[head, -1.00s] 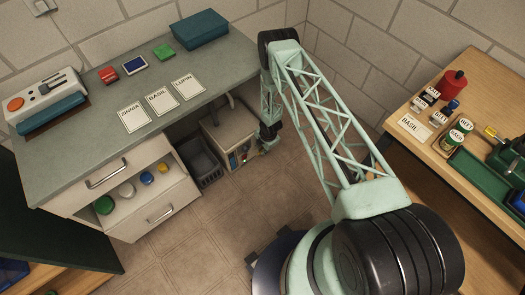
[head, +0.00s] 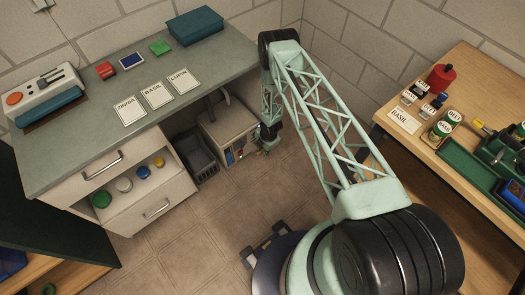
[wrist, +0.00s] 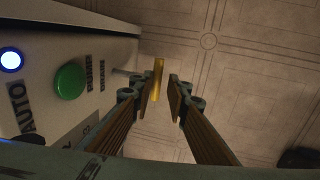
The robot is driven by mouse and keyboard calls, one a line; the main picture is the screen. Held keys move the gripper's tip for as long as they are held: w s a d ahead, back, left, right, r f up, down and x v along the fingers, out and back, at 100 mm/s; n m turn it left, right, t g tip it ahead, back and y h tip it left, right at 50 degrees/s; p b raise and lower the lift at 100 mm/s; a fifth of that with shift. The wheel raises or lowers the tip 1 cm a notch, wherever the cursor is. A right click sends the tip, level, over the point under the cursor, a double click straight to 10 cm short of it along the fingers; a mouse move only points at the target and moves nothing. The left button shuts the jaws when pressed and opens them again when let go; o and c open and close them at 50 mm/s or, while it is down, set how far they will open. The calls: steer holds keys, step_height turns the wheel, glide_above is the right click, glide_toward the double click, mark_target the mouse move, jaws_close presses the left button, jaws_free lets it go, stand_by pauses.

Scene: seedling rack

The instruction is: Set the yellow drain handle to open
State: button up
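The yellow drain handle (wrist: 158,80) shows in the wrist view as a slim upright bar beside the front of a pale control box (wrist: 92,20). My gripper (wrist: 160,95) is open, its two fingers on either side of the handle with a narrow gap at each side. I cannot tell whether they touch it. In the head view my gripper (head: 267,148) hangs low at the right front of the same box (head: 222,118) under the bench. The handle is too small there to make out its setting.
The box front carries a green button (wrist: 70,80), a lit blue-ringed button (wrist: 11,60) and an AUTO label. A grey bin (head: 198,160) stands left of the box, beside an open drawer (head: 135,187) with several coloured lids. The floor at right is clear.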

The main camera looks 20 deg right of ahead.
steer(key=shift+r, duration=0.1)
steer(key=shift+r, duration=0.65)
step_height(320, 180, up, 10)
steer(key=s+d, duration=0.1)
steer(key=s, duration=0.1)
steer(key=shift+r, duration=0.15)
stand_by(0.4)
stand_by(0.5)
steer(key=shift+s, duration=0.15)
